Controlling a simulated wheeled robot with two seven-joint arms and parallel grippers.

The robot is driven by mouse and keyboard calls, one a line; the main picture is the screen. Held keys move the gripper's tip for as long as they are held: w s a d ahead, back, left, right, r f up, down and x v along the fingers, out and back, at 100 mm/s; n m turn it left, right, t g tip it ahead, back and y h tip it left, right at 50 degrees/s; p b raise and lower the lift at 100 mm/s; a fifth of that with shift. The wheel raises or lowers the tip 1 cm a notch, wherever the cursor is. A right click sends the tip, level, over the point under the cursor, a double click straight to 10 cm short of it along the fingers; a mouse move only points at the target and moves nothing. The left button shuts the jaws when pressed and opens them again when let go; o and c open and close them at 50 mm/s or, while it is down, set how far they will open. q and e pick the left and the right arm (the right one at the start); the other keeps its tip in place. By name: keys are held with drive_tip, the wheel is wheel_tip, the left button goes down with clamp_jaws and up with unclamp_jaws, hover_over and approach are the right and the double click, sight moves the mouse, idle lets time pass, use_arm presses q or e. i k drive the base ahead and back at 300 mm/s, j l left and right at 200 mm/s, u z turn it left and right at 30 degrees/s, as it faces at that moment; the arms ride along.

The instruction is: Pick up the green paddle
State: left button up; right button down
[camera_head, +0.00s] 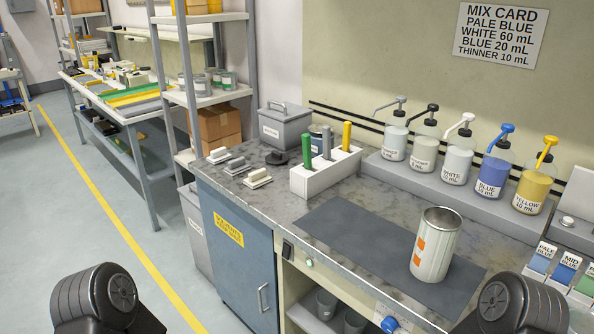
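The green paddle (307,151) stands upright in a white holder block (313,185) on the grey worktop. Its lower part is hidden inside the block. A grey paddle (327,142) and a yellow paddle (347,136) stand in the same block, to its right. Neither of my grippers shows; only dark rounded links of my own arms show at the bottom left and bottom right, well short of the holder.
A white can with orange patches (434,245) stands on a dark mat (345,226) in front of the holder. Several pump bottles line a raised shelf (400,170) behind. Small brush-like blocks (238,165) and a grey lidded bin (286,127) sit left of the holder.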

sight(306, 139)
drive_tip(key=z, duration=0.8)
drive_tip(key=j+z, duration=1.2)
drive_tip(key=k+j+z, duration=0.15)
drive_tip(key=j+z, duration=0.25)
drive_tip(key=k+j, duration=0.2)
drive_tip(key=j, duration=0.25)
drive_tip(key=k+j+z, duration=0.1)
drive_tip(key=j, duration=0.35)
drive_tip(key=k+j, duration=0.3)
drive_tip(key=j, duration=0.15)
drive_tip(key=k+j+z, duration=0.15)
drive_tip(key=j, duration=0.3)
drive_tip(key=k+j, duration=0.3)
drive_tip(key=j+z, duration=0.05)
drive_tip(key=j, duration=0.05)
